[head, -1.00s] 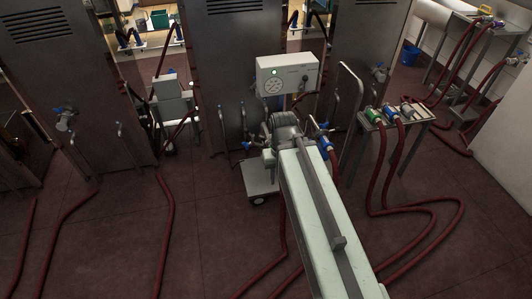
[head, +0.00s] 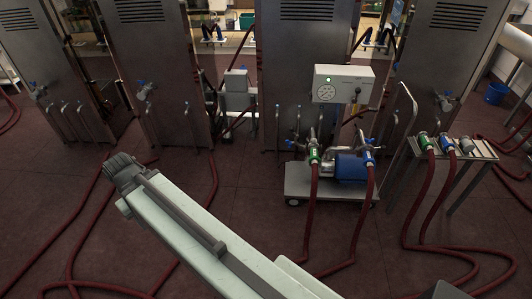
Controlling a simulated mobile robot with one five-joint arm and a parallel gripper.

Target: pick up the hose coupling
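Several hose couplings are in the head view, and I cannot tell which one the task means. A green coupling (head: 314,154) and a blue coupling (head: 368,155) sit on hoses at the pump cart (head: 332,187). A green coupling (head: 424,143), a blue coupling (head: 447,143) and a grey coupling (head: 466,146) rest on a metal stand (head: 484,150) at the right. My pale green arm reaches up from the bottom to the left, its grey end over open floor, well left of the cart. My gripper's fingers do not show, so their state is hidden.
The cart carries a blue pump (head: 350,168) and a white control box (head: 343,83) with a green light. Tall steel cabinets (head: 305,60) line the back. Dark red hoses (head: 312,210) run across the floor. A blue bucket (head: 496,93) stands at the far right.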

